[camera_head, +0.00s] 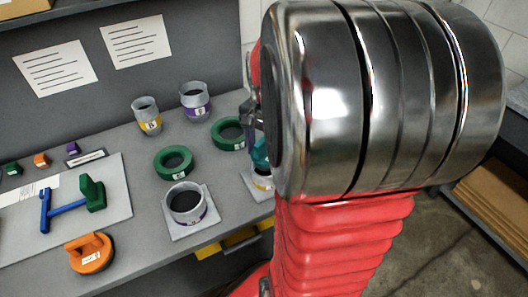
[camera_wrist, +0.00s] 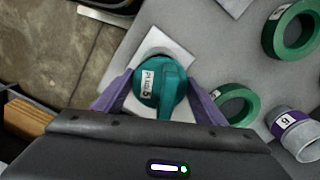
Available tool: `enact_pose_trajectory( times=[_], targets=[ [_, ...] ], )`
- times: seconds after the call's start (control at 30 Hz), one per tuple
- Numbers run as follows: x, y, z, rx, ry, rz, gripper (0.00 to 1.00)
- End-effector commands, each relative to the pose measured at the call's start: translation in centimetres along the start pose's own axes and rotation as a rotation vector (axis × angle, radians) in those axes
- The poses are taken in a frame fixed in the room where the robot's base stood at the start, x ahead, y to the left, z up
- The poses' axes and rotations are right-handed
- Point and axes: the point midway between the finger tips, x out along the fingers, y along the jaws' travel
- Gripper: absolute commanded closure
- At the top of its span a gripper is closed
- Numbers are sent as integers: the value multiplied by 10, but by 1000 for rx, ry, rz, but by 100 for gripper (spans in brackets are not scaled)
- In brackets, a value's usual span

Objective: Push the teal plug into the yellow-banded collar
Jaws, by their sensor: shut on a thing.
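The teal plug (camera_wrist: 160,82), with a white label, sits between the two purple fingers of my gripper (camera_wrist: 163,92), which is shut on it. In the head view a small part of the plug (camera_head: 260,153) shows at the left edge of my arm. Directly below it is the yellow-banded collar (camera_head: 262,181) on a pale square plate, partly hidden by my arm. In the wrist view the plug covers most of the collar; a grey rim (camera_wrist: 156,43) shows past its far edge. I cannot tell whether the plug's lower end is inside the collar.
A purple-banded collar (camera_head: 186,207) stands on another plate to the left. Green rings (camera_head: 173,163) and loose banded collars (camera_head: 147,117) stand behind. An orange plug (camera_head: 91,254) and a board (camera_head: 112,200) with a blue-green tool are farther left. The bench edge is close.

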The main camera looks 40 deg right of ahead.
Motion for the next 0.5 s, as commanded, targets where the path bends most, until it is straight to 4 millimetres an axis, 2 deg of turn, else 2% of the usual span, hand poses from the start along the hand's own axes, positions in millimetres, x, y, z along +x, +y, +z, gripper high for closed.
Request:
enact_pose_trajectory(
  times=[0.5],
  targets=[
    [4, 0, 0, 0, 0, 0, 63]
  ],
)
